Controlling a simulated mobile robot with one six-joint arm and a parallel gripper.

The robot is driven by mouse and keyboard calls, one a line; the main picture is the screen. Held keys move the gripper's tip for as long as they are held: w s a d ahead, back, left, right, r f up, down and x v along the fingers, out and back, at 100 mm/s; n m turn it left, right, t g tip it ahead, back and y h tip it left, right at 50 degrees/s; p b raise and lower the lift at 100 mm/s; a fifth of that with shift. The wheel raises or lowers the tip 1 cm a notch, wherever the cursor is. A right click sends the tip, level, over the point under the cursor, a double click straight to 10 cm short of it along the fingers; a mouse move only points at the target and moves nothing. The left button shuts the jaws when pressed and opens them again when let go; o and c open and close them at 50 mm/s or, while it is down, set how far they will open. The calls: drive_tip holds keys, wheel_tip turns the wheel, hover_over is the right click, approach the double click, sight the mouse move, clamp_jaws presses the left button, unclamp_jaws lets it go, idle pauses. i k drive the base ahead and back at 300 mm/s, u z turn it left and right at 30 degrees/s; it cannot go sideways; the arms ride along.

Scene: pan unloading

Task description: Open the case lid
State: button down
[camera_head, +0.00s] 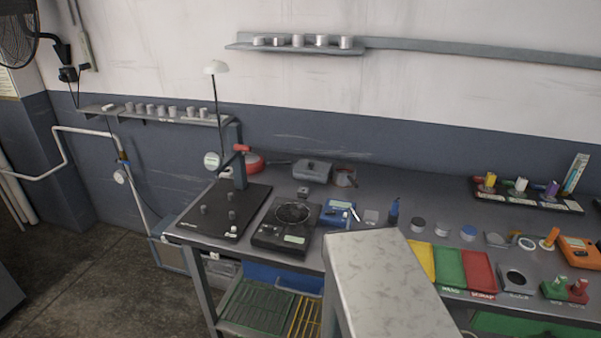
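A small grey box (312,171) sits at the back of the workbench, left of centre. It looks shut and may be the case, but it is too small to tell its lid seam. An orange box-like item (580,251) lies at the bench's right edge, partly cut off by the frame. I cannot tell for certain which of these is the case. My gripper is not in view.
The grey workbench (385,186) holds a black scale (270,235), a blue device (337,218), a black base plate (213,218) with a red-topped stand, and coloured trays (449,264). A pale mottled slab-like surface (385,285) blocks the front centre.

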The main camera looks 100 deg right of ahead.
sight(311, 168)
drive_tip(key=i, duration=1.15)
drive_tip(key=z, duration=3.7)
drive_tip(key=i, duration=0.1)
drive_tip(key=u, duration=2.5)
drive_tip(key=k, duration=0.1)
drive_tip(key=z, duration=1.8)
drive_tip(key=i, duration=0.15)
drive_tip(key=u, duration=0.1)
